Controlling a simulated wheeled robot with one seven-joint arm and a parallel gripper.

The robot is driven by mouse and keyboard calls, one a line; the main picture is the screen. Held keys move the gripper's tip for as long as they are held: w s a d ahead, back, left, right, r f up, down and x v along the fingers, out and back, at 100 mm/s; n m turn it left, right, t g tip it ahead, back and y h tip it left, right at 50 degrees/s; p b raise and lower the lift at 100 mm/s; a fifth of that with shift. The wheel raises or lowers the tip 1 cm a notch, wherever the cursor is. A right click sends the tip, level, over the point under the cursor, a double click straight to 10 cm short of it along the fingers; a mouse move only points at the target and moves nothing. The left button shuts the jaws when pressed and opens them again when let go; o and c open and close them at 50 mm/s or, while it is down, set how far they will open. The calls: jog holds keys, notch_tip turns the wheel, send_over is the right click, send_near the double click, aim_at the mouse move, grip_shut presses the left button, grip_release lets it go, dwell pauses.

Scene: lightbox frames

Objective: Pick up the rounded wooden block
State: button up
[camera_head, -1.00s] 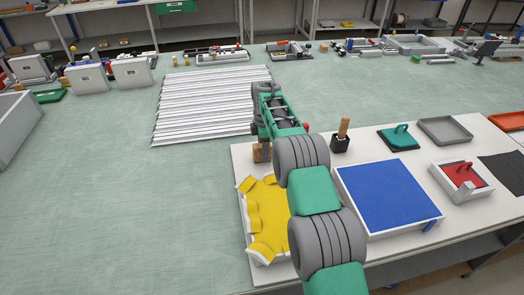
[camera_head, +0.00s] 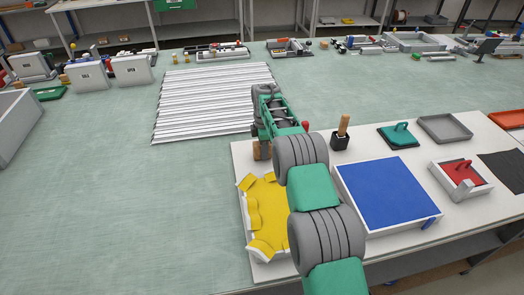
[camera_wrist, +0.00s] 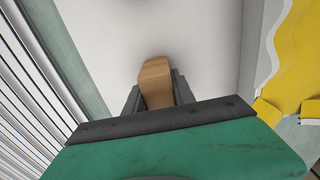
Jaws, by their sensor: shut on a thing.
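The rounded wooden block (camera_wrist: 156,83) is tan with a rounded end. In the wrist view it sits between the two dark fingers of my gripper (camera_wrist: 158,95), which is shut on it. In the head view the block (camera_head: 262,150) shows below my gripper (camera_head: 259,136), at the back left corner of the white table. My arm hides part of it there. I cannot tell whether the block touches the tabletop.
A yellow-lined tray (camera_head: 268,215) lies just in front of the block. A blue panel (camera_head: 388,194) and a dark holder with a wooden peg (camera_head: 340,142) stand to the right. A ridged white panel (camera_head: 205,105) lies behind left.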

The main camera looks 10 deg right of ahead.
grip_shut()
jog(key=shift+w+r+b, duration=0.1)
jog(key=shift+r+b, duration=0.35)
jog(key=shift+r, duration=0.05)
jog(key=r, duration=0.1)
jog(key=r+b, duration=0.1)
jog(key=shift+s+d+r, duration=0.1)
jog(key=shift+s+r, duration=0.2)
jog(key=shift+r, duration=0.1)
jog(key=s+d+r+b, duration=0.1)
jog(key=s+r+b, duration=0.1)
jog(key=s+r, duration=0.2)
jog(key=s+d+r+b, duration=0.2)
jog(key=s+r, duration=0.3)
jog(key=s, duration=0.4)
jog(key=shift+d+r+b, duration=0.15)
jog(key=shift+d+b, duration=0.15)
jog(key=shift+b, duration=0.25)
